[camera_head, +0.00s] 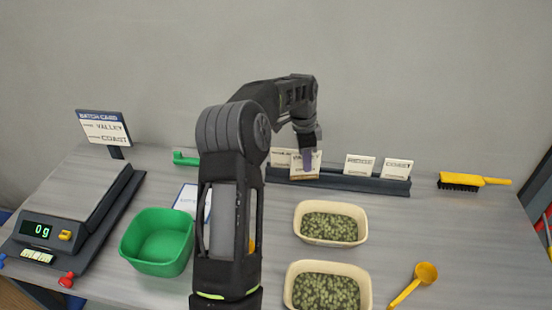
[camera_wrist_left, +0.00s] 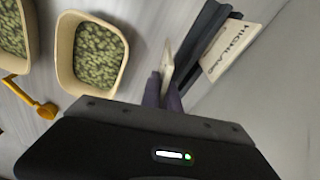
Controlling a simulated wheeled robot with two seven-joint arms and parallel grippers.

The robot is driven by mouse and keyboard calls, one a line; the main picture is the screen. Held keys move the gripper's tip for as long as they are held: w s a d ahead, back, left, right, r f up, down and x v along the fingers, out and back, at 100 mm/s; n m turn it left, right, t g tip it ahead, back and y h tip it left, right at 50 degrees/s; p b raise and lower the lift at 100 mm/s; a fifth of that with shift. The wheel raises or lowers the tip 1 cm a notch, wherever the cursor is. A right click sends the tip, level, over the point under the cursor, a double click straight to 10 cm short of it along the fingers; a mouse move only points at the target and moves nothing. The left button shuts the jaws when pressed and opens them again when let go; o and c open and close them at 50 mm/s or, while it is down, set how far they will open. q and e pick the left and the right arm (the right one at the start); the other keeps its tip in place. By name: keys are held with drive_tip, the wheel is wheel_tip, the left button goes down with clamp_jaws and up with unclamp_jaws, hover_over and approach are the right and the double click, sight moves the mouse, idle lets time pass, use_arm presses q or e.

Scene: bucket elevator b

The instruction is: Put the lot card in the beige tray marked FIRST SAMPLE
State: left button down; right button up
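My left gripper (camera_head: 307,158) reaches down at the dark card rack (camera_head: 345,182). In the left wrist view its fingers (camera_wrist_left: 162,90) are closed about a pale card (camera_wrist_left: 167,62), seen nearly edge-on. In the head view this lot card (camera_head: 305,168) shows partly behind the fingers, its print too small to read surely. It is just in front of the rack; I cannot tell if its lower edge is clear. Two beige trays with green pellets stand nearer, a far one (camera_head: 304,233) and a near one (camera_head: 291,292). No FIRST SAMPLE mark is legible. My right gripper is not in view.
Other cards stand in the rack: one left (camera_head: 280,157), one right (camera_head: 359,165) and a COAST card (camera_head: 397,168). A batch card sign (camera_head: 103,128) reads VALLEY and COAST. A scale (camera_head: 75,200), green bin (camera_head: 158,243), yellow scoop (camera_head: 413,283) and brush (camera_head: 474,181) surround the trays.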

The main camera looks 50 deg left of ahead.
use_arm(q)
drive_tip(key=w+d+r+n, duration=0.2)
drive_tip(key=d+n, duration=0.1)
drive_tip(key=d, duration=1.2)
drive_tip(key=w+d+r+n, duration=0.1)
drive_tip(key=d+r+n, duration=0.2)
drive_tip(key=d, duration=1.2)
drive_tip(key=shift+w+d+n+y, duration=0.35)
drive_tip(key=shift+d+n+y, duration=0.05)
drive_tip(key=shift+n, duration=0.2)
drive_tip(key=shift+r, duration=0.1)
